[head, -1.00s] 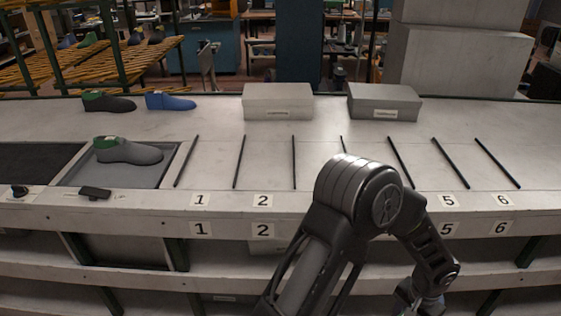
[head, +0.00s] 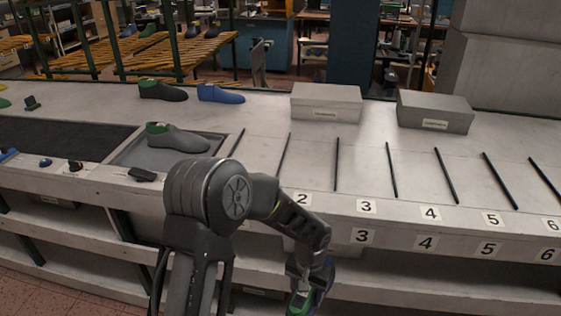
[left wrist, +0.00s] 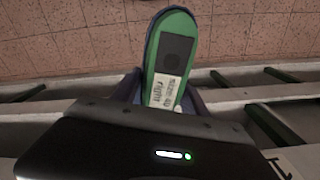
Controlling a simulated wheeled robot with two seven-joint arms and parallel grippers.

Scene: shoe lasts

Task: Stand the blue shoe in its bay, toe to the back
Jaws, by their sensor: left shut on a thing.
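My left gripper (head: 307,280) hangs in front of the bench's front edge, low in the head view. It is shut on a dark blue shoe with a green face (head: 302,300), partly cut off below. In the left wrist view the shoe's flat green face (left wrist: 183,50) shows a black patch and a white label reading "right"; its blue sides rim the green. The fingers (left wrist: 165,95) are at its lower part. The numbered bays, divided by black bars (head: 391,170), look empty; labels 2 to 6 show and my arm hides label 1. My right gripper is not in view.
A grey shoe (head: 178,138) lies in a tray (head: 125,156) left of the bays. A black shoe (head: 163,91) and a lighter blue shoe (head: 221,94) stand behind. Two grey boxes (head: 326,102) (head: 434,111) stand behind the bays. A shelf (head: 420,292) runs below the bench.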

